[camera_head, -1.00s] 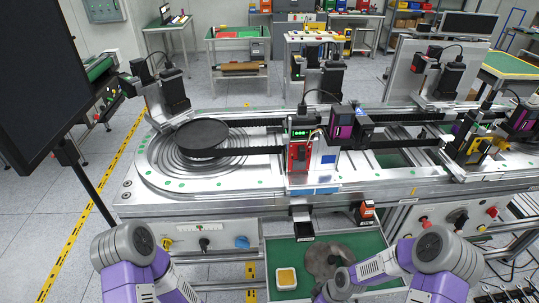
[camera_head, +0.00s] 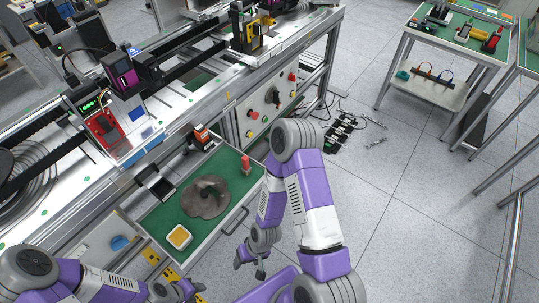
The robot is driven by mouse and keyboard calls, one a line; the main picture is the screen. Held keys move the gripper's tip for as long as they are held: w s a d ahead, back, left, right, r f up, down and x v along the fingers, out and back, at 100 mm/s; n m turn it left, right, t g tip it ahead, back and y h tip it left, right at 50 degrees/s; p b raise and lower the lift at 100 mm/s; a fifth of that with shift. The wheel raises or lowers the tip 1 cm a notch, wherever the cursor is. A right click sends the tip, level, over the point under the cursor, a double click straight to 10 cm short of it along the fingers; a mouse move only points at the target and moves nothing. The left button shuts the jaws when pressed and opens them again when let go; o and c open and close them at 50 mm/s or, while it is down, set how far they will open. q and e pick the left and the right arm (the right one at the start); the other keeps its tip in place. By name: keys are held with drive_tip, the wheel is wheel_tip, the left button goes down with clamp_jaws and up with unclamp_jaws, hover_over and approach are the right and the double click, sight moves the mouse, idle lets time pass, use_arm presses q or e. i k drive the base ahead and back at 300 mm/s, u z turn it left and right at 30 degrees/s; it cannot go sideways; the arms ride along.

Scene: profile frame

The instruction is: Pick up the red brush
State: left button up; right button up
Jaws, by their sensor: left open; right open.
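A small upright red object (camera_head: 245,163) stands at the right end of the green-lined drawer; it may be the red brush, but its bristles cannot be made out. My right gripper (camera_head: 250,264) is open and empty, below and outside the drawer's front edge, apart from the red object. My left gripper (camera_head: 188,291) is at the bottom of the view, left of my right gripper. It is open and partly cut off by the lower edge.
A side table (camera_head: 465,48) with several tools is at the upper right.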

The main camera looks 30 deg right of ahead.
sight(245, 170)
drive_tip(key=z, duration=0.85)
drive_tip(key=k, duration=0.5)
drive_tip(key=z, duration=0.45)
drive_tip(key=i, duration=1.25)
drive_tip(key=z, duration=0.25)
